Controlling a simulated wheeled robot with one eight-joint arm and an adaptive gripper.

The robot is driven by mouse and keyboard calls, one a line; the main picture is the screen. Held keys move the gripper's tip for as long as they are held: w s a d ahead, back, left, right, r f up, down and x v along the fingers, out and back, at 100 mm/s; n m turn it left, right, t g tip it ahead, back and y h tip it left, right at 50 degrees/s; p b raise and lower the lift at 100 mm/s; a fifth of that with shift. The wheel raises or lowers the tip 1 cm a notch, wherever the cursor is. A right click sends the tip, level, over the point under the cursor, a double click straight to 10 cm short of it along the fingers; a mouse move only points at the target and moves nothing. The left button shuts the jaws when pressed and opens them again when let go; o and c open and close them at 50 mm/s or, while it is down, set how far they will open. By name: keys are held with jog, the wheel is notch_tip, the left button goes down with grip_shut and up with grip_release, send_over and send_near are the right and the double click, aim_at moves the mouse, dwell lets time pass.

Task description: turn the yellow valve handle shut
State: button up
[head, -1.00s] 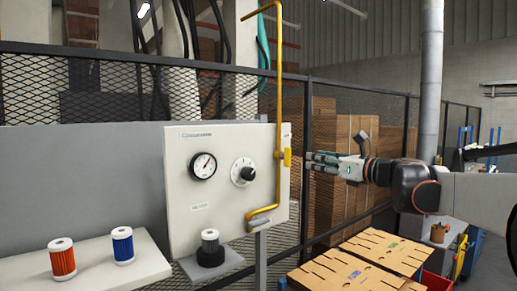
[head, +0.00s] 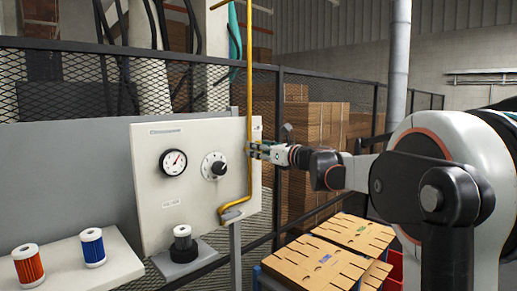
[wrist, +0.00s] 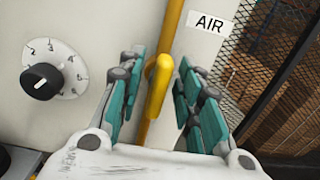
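The yellow valve handle (wrist: 158,85) sits on a thin yellow pipe (wrist: 172,30) on the white panel (head: 195,140). In the wrist view it points along the pipe, nearly upright and slightly tilted. My gripper (wrist: 160,80) is open, with a teal-padded finger on each side of the handle. Gaps show between the pads and the handle. In the head view my gripper (head: 255,151) is at the panel's right edge, and its fingers hide most of the handle. A label reading AIR (wrist: 209,22) is beside the pipe.
A black dial (wrist: 42,80) is left of the handle, and a round gauge (head: 173,162) is farther left. An orange filter (head: 28,264) and a blue filter (head: 92,247) stand on a light shelf. A mesh fence (head: 330,95) runs behind the panel. Cardboard (head: 325,263) lies below my arm.

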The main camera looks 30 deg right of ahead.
grip_shut()
jog(key=shift+n, duration=0.4)
jog(key=n+b, duration=0.1)
jog(key=n, duration=0.1)
jog(key=n+b, duration=0.1)
jog(key=shift+a+f+n, duration=0.15)
jog(key=shift+n, duration=0.25)
jog(key=n+b, duration=0.1)
jog(key=n, duration=0.3)
jog(key=shift+a, duration=0.1)
jog(key=n+b, duration=0.1)
jog(key=n, duration=0.4)
jog(key=shift+s+f+b, duration=0.1)
jog(key=shift+f+b, duration=0.05)
jog(key=shift+b, duration=0.2)
jog(key=n, duration=0.4)
jog(key=shift+a+f+b, duration=0.1)
jog(key=shift+b, duration=0.3)
jog(key=shift+n, duration=0.3)
